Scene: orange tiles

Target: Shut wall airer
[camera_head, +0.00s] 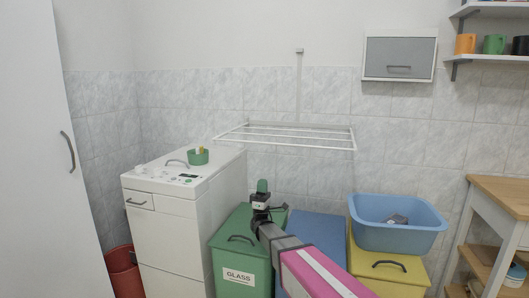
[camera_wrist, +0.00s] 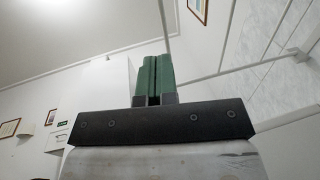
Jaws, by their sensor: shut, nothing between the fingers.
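The wall airer (camera_head: 285,144) is a white barred rack on the tiled back wall. It is folded down and sticks out roughly level, with a thin upright strip on the wall above it. My gripper (camera_head: 262,186) points up, below the airer's bars in the picture and apart from them. Its green fingers also show in the wrist view (camera_wrist: 152,78), shut together with nothing between them. Pale bars to their right in that view look like part of the airer, but I cannot tell which part.
A white washing machine (camera_head: 170,220) with a green pot (camera_head: 198,157) stands left of my arm. Green (camera_head: 240,245), blue (camera_head: 318,233) and yellow (camera_head: 400,272) bins stand below the airer. A blue basin (camera_head: 398,238) sits on the yellow one. A grey wall cabinet (camera_head: 399,53) hangs right.

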